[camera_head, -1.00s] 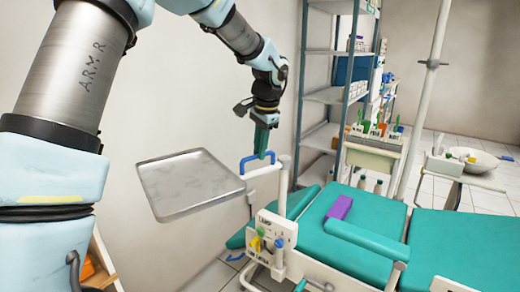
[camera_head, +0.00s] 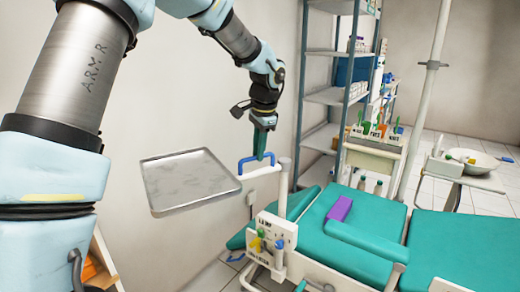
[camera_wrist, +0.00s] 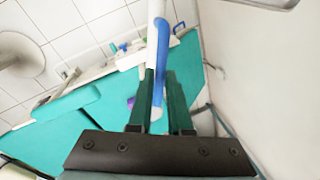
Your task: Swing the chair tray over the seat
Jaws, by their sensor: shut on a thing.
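The chair tray (camera_head: 190,180) is a flat grey metal tray with a low rim, held out to the left of the chair on a white arm (camera_head: 283,190). A blue handle (camera_head: 257,159) stands on that arm at the tray's right side. My gripper (camera_head: 259,157) reaches down and is shut on the blue handle, which also shows between the fingers in the wrist view (camera_wrist: 162,50). The teal seat (camera_head: 350,245) lies to the right of the tray and below it. The tray is not over the seat.
A purple block (camera_head: 340,208) lies on the teal cushion. A white control panel (camera_head: 275,235) with coloured levers stands by the chair's near side. A metal shelf (camera_head: 330,95) and a rack of tools (camera_head: 375,135) stand behind. A white wall is behind the tray.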

